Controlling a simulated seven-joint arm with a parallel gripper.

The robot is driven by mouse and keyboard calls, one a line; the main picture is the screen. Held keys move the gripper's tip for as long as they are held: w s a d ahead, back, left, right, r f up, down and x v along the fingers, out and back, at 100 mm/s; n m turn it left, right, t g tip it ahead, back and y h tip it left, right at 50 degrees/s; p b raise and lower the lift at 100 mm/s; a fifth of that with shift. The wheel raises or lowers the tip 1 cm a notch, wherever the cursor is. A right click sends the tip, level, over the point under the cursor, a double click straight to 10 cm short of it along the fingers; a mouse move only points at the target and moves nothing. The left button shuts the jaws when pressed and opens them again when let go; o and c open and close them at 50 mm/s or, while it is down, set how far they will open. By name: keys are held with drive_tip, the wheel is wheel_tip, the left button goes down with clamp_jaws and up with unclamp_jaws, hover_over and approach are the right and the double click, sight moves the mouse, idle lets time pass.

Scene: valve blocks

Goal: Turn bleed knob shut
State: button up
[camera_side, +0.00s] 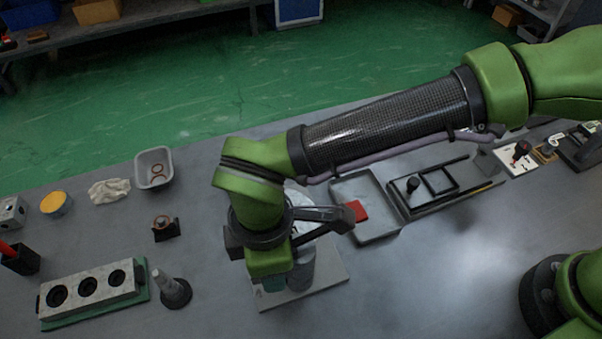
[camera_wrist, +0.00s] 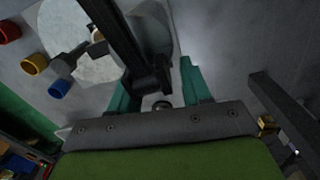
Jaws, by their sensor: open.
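My gripper (camera_side: 273,284) points down over a light grey base plate (camera_side: 325,287) that carries a grey cylindrical body (camera_side: 301,270). In the wrist view my gripper (camera_wrist: 157,75) has its two teal fingers apart, with a gap between them. A small round dark-centred part (camera_wrist: 161,104) shows low between the fingers; I cannot tell whether it is the bleed knob. A dark bar (camera_wrist: 122,38) crosses down toward the gap and hides part of what lies there. A pale round face (camera_wrist: 75,30) lies to its left. My wrist hides much of the fixture in the side view.
Red (camera_wrist: 9,31), yellow (camera_wrist: 34,64) and blue (camera_wrist: 59,88) caps stand left in the wrist view. A shallow tray (camera_side: 376,232) holds a red block (camera_side: 357,211). A block with three holes (camera_side: 90,288) and a dark-based cone (camera_side: 174,290) stand left. Bare bench lies front right.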

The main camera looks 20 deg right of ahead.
wheel_tip(320, 180, up, 17)
idle(0.4)
drive_tip(key=shift+f, duration=0.1)
drive_tip(key=f, duration=1.7)
drive_tip(key=shift+w+a, duration=0.1)
drive_tip(key=shift+a, duration=0.3)
drive_tip(key=shift+c, duration=0.5)
